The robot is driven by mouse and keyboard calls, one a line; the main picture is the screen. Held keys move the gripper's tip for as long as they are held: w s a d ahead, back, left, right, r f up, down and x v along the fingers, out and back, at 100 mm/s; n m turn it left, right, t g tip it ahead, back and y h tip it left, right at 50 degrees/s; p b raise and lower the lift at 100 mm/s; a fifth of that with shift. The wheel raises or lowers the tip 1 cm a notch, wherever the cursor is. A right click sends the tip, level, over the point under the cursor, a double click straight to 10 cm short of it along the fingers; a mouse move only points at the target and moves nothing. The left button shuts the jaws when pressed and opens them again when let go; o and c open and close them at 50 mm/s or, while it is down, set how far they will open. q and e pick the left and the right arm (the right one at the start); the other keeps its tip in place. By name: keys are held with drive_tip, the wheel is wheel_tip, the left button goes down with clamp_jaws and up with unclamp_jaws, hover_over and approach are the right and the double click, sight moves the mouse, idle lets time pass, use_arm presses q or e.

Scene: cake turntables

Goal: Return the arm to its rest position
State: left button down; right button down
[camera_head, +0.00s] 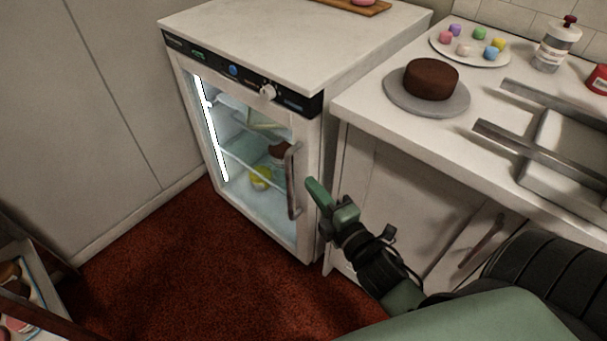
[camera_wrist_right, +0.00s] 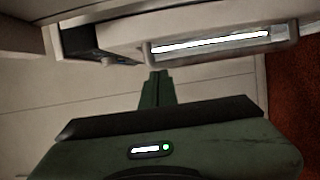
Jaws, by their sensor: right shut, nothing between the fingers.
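My right gripper (camera_head: 318,192) is shut and empty in the head view. It sits just right of the dark vertical door handle (camera_head: 292,182) of the small fridge (camera_head: 185,110); I cannot tell if it touches the handle. The fridge's glass door looks closed. In the right wrist view the shut green fingers (camera_wrist_right: 155,88) point toward the lit fridge front (camera_wrist_right: 210,42). My left gripper is in neither view.
A counter (camera_head: 365,110) right of the fridge bears a brown cake (camera_head: 431,77) on a grey turntable (camera_head: 400,103), a plate of colored cubes (camera_head: 447,45) and metal rails (camera_head: 540,148). Red floor (camera_head: 170,270) lies open before the fridge. A pastry tray (camera_head: 45,287) is at lower left.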

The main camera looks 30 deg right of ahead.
drive_tip(key=shift+s, duration=1.95)
